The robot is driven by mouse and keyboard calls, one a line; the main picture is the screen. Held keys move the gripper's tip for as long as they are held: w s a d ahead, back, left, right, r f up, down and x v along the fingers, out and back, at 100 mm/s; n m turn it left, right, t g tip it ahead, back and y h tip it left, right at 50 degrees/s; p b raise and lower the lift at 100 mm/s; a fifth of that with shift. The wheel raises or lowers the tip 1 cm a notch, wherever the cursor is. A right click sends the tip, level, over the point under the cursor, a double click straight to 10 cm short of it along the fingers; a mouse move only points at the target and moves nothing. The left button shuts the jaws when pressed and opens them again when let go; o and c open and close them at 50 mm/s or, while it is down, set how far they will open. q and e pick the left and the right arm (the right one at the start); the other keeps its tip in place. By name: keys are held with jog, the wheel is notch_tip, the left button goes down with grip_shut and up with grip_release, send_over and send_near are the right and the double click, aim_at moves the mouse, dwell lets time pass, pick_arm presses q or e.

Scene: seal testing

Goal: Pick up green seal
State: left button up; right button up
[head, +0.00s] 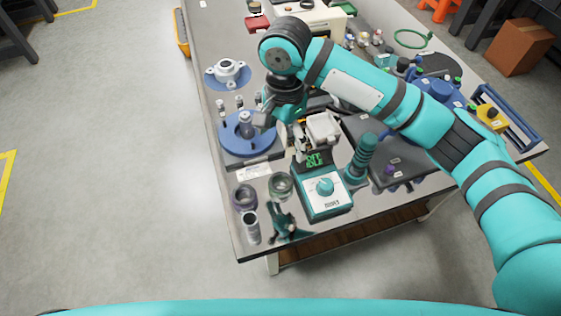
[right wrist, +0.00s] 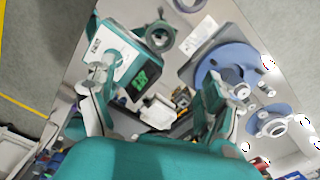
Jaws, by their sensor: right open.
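A thin green ring (head: 410,39) lies at the far right of the table in the head view. A thick grey-green ring (head: 281,185) lies near the front, left of the teal tester; it also shows in the right wrist view (right wrist: 160,37). I cannot tell which of the two is the green seal. My right gripper (head: 284,128) is open and empty above the table, beyond the tester and the thick ring; its spread fingers show in the right wrist view (right wrist: 160,92). It touches neither ring. My left gripper is not in view.
The teal tester (head: 325,192) with a green display stands by the thick ring. A purple-grey ring (head: 244,197) and a metal cylinder (head: 251,226) are beside it. A blue round fixture (head: 236,142) is at left. The table is crowded; the floor at left is clear.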

send_near(281, 187)
jog(key=shift+s+d+f, duration=0.15)
jog(key=shift+d+f, duration=0.05)
jog(key=shift+d, duration=0.1)
jog(key=shift+f, duration=0.85)
jog(key=f, duration=0.3)
jog(key=shift+a+f, duration=0.3)
jog(key=shift+f, duration=0.6)
jog(key=c, duration=0.8)
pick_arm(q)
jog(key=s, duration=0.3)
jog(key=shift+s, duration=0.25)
pick_arm(e)
jog(key=c, duration=0.6)
